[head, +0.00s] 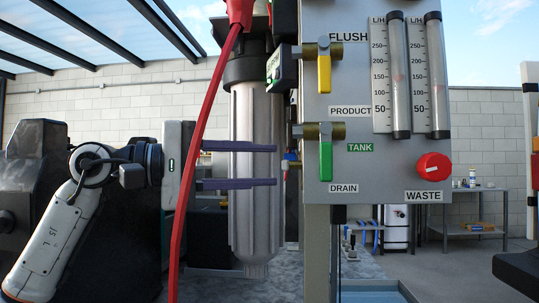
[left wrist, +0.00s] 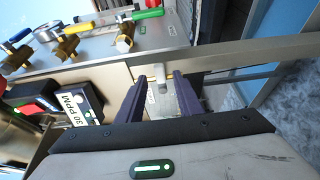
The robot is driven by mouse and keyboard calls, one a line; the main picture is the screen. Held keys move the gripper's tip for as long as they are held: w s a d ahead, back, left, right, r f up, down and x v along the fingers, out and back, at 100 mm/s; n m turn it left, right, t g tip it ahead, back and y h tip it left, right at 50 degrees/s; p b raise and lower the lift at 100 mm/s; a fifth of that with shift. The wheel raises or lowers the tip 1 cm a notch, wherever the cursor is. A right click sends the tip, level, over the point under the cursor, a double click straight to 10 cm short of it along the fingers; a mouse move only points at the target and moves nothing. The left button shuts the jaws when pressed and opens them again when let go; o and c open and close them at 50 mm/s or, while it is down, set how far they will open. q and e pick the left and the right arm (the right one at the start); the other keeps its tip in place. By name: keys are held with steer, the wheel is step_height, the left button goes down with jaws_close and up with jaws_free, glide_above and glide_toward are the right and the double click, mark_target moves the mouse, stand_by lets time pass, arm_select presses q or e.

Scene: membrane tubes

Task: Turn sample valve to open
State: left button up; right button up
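My left gripper (head: 276,165) comes in from the left in the head view, its two purple fingers level and apart, with nothing held between them. The fingers cross the grey filter housing in the picture, and their tips are close to the left edge of the grey panel. A small fitting (head: 291,163) at that edge, partly hidden, may be the sample valve; no label on it is readable. In the left wrist view the open gripper (left wrist: 160,76) has a small pale metal lever (left wrist: 162,77) between or just beyond its fingertips. I cannot tell if they touch.
The panel (head: 345,195) carries a yellow-handled valve (head: 324,68), a green-handled valve (head: 326,158), flow meters (head: 401,85) and a red WASTE knob (head: 433,168). A red hose (head: 187,180) hangs before the filter housing (head: 252,215). A blue-lined tray (head: 370,294) lies below.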

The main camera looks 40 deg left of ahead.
arm_select(q)
steer(key=shift+x, duration=1.05)
arm_select(e)
steer(key=shift+w+d+r, duration=0.1)
steer(key=shift+w+r, duration=0.2)
steer(key=shift+w, duration=0.25)
arm_select(q)
steer(key=shift+c, duration=0.2)
jaws_close()
arm_select(e)
steer(key=shift+s, duration=0.15)
